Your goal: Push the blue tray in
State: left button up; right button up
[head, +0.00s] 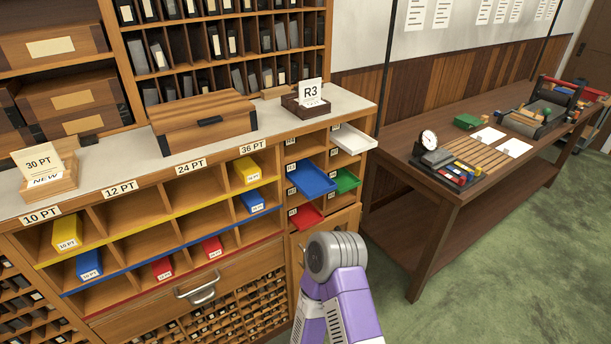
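The blue tray (311,179) sticks out of the left column of a small wooden cabinet section at the right end of the counter, tilted slightly in the picture. A red tray (305,216) is pulled out below it, a green tray (346,181) to its right, and a white tray (353,138) above right. One of my arms, purple with a grey rounded joint, rises from the bottom centre, below and in front of the trays. It appears apart from the blue tray. I see no gripper fingers of either hand.
The counter above (347,104) holds a wooden box (203,122) and a dark holder with an R3 card (310,95). Labelled coloured boxes sit in the open compartments at left. A dark wooden bench (450,215) stands at right. Green floor lies clear between.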

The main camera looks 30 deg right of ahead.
aim_at(309, 179)
jog(key=z, duration=1.35)
